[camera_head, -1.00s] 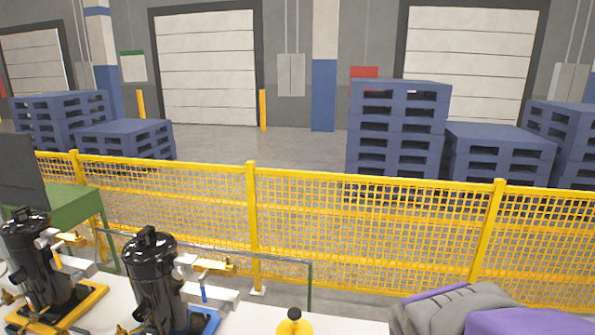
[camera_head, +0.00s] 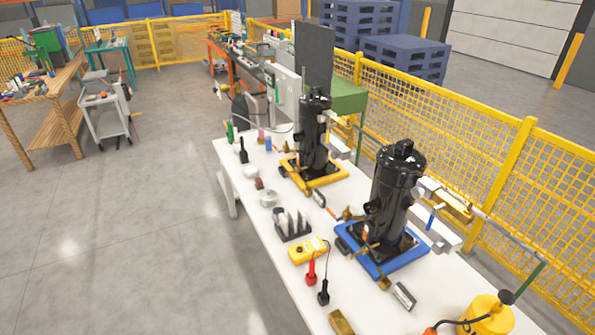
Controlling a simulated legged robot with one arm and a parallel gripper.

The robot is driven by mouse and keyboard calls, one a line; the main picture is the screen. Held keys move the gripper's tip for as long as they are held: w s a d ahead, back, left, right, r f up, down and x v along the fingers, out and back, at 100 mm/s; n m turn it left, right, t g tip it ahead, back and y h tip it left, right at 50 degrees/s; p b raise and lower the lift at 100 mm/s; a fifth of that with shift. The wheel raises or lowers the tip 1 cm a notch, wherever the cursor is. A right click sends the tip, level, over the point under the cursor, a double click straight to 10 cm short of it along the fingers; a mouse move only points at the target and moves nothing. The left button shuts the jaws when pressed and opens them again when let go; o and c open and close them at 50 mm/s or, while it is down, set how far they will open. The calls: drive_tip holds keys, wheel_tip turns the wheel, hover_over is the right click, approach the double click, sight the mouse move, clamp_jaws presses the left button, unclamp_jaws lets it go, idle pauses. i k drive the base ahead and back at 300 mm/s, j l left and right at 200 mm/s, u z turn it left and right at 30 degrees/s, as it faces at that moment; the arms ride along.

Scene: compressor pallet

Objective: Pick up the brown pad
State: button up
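A flat brownish-gold block (camera_head: 341,322) lies at the near front edge of the white table, cut by the bottom of the view. A much smaller brown item (camera_head: 259,183) stands near the table's left edge, beside a white round item. I cannot tell for sure which of them is the brown pad. My gripper is not in view.
On the white table (camera_head: 285,275) stand a black compressor on a blue base (camera_head: 380,262) and another on a yellow base (camera_head: 325,180). A yellow meter (camera_head: 307,251) with red and black probes, a dark holder (camera_head: 293,229) and a yellow canister (camera_head: 488,315) are nearby.

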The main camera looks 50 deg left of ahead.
sight(258, 182)
drive_tip(key=u, duration=2.15)
drive_tip(key=i+j, duration=0.15)
drive_tip(key=i, duration=0.35)
drive_tip(key=i+j+z, duration=0.1)
drive_tip(key=i, duration=0.4)
drive_tip(key=i+j, duration=0.25)
drive_tip(key=i, duration=0.25)
drive_tip(key=i+j, duration=0.2)
drive_tip(key=i, duration=0.3)
drive_tip(key=z, duration=0.05)
